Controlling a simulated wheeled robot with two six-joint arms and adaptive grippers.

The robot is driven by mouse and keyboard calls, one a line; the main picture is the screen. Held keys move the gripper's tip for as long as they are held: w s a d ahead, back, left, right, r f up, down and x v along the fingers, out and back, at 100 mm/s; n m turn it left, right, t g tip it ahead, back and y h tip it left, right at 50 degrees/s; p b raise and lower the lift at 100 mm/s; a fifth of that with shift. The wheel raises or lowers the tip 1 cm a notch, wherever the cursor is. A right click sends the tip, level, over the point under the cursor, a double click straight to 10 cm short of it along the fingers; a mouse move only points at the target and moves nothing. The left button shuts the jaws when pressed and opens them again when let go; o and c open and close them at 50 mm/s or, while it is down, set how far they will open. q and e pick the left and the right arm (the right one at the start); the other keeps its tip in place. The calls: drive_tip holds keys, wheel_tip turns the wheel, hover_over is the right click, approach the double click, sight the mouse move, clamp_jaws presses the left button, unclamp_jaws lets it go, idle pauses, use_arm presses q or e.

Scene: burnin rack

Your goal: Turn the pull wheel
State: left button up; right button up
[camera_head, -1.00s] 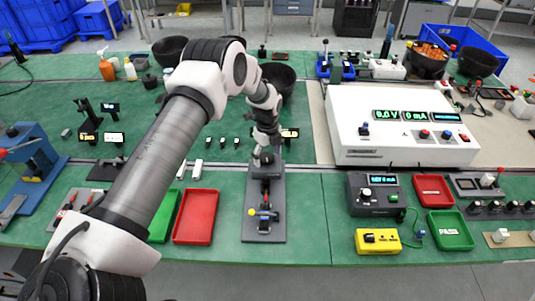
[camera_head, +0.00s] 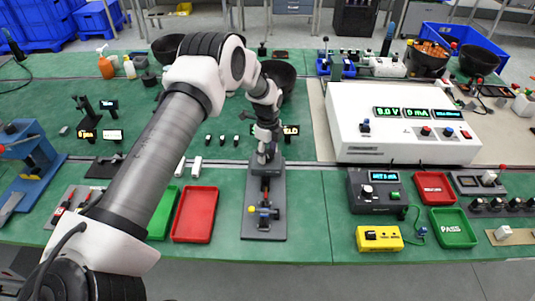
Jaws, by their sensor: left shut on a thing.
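My left arm reaches in from the left and bends down over the fixture. My left gripper (camera_head: 266,155) is at the fixture's top end, shut on a small part there that looks like the pull wheel. The wheel is mostly hidden by the fingers. My right gripper is not in view.
A red tray (camera_head: 195,214) and a green tray (camera_head: 163,212) lie left of the fixture. A white power supply (camera_head: 400,122) stands behind to the right. A black meter box (camera_head: 376,193) and a yellow box (camera_head: 379,239) are to the right. Bench between fixture and meter box is clear.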

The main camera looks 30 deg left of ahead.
use_arm(q)
drive_tip(key=n+b, duration=0.1)
drive_tip(key=n, duration=0.2)
drive_tip(key=shift+f+n, duration=0.15)
drive_tip(key=shift+n, duration=0.15)
drive_tip(key=n+b, duration=0.1)
drive_tip(key=n, duration=0.2)
drive_tip(key=shift+w+n, duration=0.1)
drive_tip(key=shift+n, duration=0.2)
drive_tip(key=n, duration=0.4)
drive_tip(key=shift+a+n, duration=0.1)
drive_tip(key=shift+n, duration=0.2)
drive_tip(key=n, duration=0.4)
drive_tip(key=shift+n, duration=0.3)
drive_tip(key=n, duration=0.3)
drive_tip(key=shift+a+n, duration=0.15)
drive_tip(key=shift+n, duration=0.15)
drive_tip(key=n, duration=0.3)
drive_tip(key=shift+n+p, duration=0.3)
drive_tip(key=shift+p, duration=0.1)
drive_tip(key=n, duration=0.4)
drive_tip(key=shift+a+p, duration=0.15)
drive_tip(key=shift+p, duration=0.25)
drive_tip(key=shift+n, duration=1.8)
